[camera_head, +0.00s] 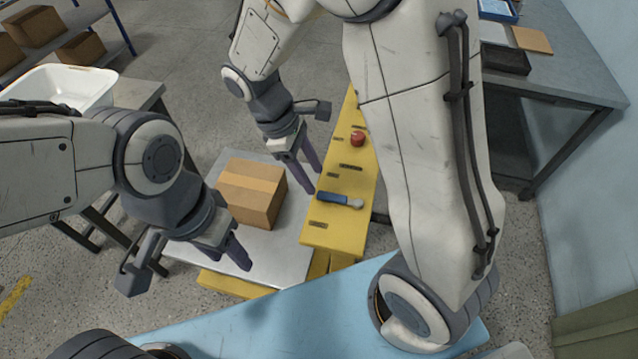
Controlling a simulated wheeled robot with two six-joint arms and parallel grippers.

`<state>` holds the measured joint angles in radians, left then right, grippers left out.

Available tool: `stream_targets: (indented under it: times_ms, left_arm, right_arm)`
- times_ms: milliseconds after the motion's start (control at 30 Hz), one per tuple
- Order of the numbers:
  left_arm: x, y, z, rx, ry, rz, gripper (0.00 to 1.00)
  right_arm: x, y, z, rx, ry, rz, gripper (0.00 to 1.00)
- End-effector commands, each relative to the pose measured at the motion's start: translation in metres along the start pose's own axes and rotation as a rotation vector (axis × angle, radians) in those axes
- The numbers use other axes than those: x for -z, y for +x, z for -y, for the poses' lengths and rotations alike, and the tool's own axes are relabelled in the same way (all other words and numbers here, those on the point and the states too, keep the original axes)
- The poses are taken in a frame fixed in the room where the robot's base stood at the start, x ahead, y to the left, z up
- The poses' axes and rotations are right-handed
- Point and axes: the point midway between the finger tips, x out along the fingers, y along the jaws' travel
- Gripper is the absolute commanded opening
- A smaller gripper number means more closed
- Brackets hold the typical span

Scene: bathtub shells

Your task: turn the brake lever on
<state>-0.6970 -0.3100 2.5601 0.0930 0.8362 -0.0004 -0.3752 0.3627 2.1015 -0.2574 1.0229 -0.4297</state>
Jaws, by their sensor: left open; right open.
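The brake lever (340,200) has a blue grip and a silver round end. It lies across the near part of a yellow control panel (318,238), its grip to the left. My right gripper (312,176) is open and empty, just above and left of the lever, near the panel's left edge, apart from the lever as far as I can see. My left gripper (203,262) is open and empty, lower left of the cardboard box, away from the lever.
A red button (357,139) sits further up the panel. A cardboard box (251,192) stands on a silver platform (283,258) left of the panel. A grey table (570,75) is at the right, and a white basin (65,85) is at the upper left.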

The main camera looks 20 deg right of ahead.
Motion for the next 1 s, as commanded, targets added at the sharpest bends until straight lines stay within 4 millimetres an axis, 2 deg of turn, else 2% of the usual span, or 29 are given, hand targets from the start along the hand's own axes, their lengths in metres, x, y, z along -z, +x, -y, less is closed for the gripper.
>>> stream_targets:
  times_ms: [100, 300, 633, 667, 700, 800, 1000]
  left_arm:
    - [0.000, -0.001, 0.000, 0.000, 0.000, 0.000, 0.50]
    - [0.000, -0.001, 0.000, 0.000, 0.000, 0.000, 0.50]
    - [0.000, -0.001, 0.000, 0.000, 0.000, 0.000, 0.50]
    - [0.000, -0.001, 0.000, 0.000, 0.000, 0.000, 0.50]
    - [0.000, -0.001, 0.000, 0.000, 0.000, 0.000, 0.50]
    - [0.000, -0.001, 0.000, 0.000, 0.000, 0.000, 0.50]
    - [0.000, -0.001, 0.000, 0.000, 0.000, 0.000, 0.50]
  right_arm:
    - [-0.001, 0.021, 0.001, 0.003, 0.000, 0.003, 0.55]
    - [0.000, 0.042, 0.000, 0.001, 0.001, 0.000, 0.55]
    - [0.000, 0.047, 0.000, 0.000, 0.001, -0.001, 0.55]
    - [0.000, 0.047, 0.000, 0.000, 0.001, -0.001, 0.51]
    - [0.000, 0.047, 0.000, 0.000, 0.001, -0.001, 0.36]
    - [0.000, 0.047, 0.000, 0.000, 0.001, -0.002, 0.00]
    - [0.000, 0.046, 0.000, 0.000, 0.001, -0.002, 0.00]
